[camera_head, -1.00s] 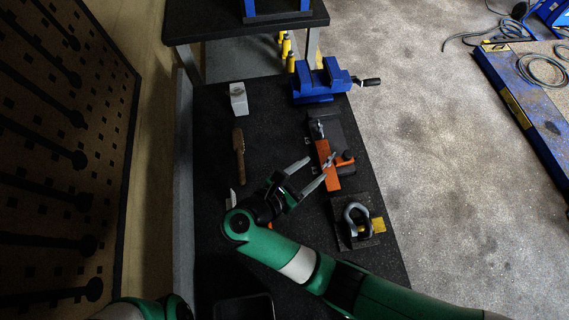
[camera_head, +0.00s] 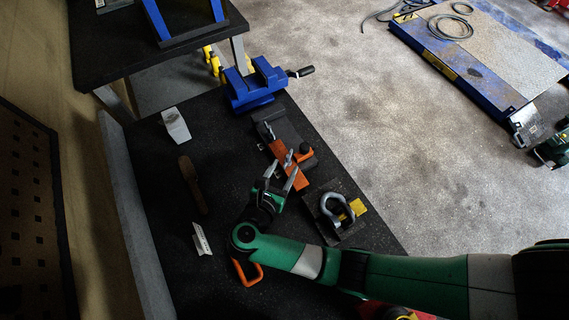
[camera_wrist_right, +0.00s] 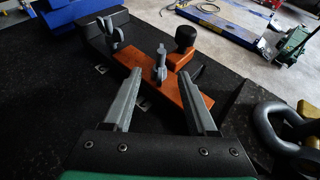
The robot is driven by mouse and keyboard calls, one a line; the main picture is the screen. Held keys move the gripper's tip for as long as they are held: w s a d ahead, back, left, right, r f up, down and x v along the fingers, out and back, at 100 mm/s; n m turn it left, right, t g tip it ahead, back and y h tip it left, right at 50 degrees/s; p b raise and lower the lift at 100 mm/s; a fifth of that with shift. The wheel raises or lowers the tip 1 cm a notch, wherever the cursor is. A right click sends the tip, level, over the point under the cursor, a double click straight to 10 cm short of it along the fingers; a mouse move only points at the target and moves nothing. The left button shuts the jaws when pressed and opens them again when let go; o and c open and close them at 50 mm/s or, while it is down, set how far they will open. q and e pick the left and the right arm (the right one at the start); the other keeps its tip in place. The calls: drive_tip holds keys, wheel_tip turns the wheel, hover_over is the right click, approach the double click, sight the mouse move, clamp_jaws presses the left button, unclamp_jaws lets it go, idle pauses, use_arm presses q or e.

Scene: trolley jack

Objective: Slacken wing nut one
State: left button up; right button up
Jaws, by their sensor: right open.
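An orange bar (camera_head: 282,160) lies on a dark block on the black bench; the wrist view also shows the bar (camera_wrist_right: 198,101). I cannot tell which is number one. My right gripper (camera_head: 283,172) is open, with nothing between its fingers. In the wrist view its fingertips (camera_wrist_right: 160,76) point toward the nearer wing nut, one to each side in the picture; contact is not visible. My left gripper is out of view.
A black knob (camera_wrist_right: 185,38) stands beside the bar. A grey shackle (camera_head: 330,212) sits on a plate to the right. A blue vise (camera_head: 255,85) is at the bench's far end. A brown-handled tool (camera_head: 192,184) and a white block (camera_head: 175,124) lie left.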

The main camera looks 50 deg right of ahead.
drive_tip(key=shift+x, duration=0.75)
drive_tip(key=shift+c, duration=0.3)
